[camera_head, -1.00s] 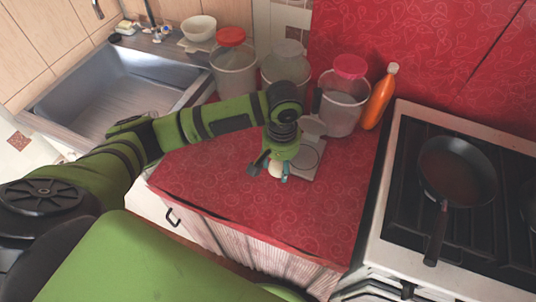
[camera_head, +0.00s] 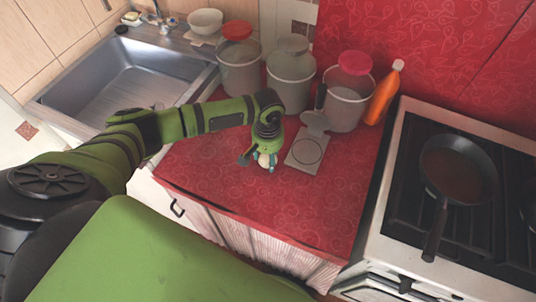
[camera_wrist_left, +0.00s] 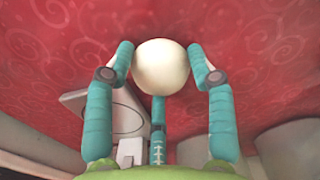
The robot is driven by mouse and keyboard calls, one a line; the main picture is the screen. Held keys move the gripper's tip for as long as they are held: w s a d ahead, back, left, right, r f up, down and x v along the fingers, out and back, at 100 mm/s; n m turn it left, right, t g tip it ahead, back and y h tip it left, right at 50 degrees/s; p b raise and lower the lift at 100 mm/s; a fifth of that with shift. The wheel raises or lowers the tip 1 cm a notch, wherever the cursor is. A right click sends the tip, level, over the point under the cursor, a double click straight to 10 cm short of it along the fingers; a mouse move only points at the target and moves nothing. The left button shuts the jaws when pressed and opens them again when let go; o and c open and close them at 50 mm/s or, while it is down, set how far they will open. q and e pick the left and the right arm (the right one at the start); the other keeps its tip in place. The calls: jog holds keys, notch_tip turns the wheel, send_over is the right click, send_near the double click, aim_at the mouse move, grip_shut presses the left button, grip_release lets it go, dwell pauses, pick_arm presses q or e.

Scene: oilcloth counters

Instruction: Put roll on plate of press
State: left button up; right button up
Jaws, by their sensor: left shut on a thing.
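The roll (camera_head: 264,160) is a cream-coloured ball, and it shows whole in the left wrist view (camera_wrist_left: 161,66). My left gripper (camera_head: 263,163) points down over the red counter and is shut on the roll, with teal fingers around it. The press (camera_head: 313,122) is a pale grey device on the counter, just right of my gripper. Its flat plate (camera_head: 305,152) has a round outline and is bare. In the left wrist view the plate (camera_wrist_left: 124,112) lies left of and below the roll. My right gripper is not in view.
An orange bottle (camera_head: 382,95) and a stove (camera_head: 403,150) with a pan (camera_head: 457,168) are right. A sink (camera_head: 125,80) is left. The front counter is clear.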

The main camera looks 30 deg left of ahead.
pick_arm(q)
jog(key=o, duration=1.1)
jog(key=shift+f, duration=0.1)
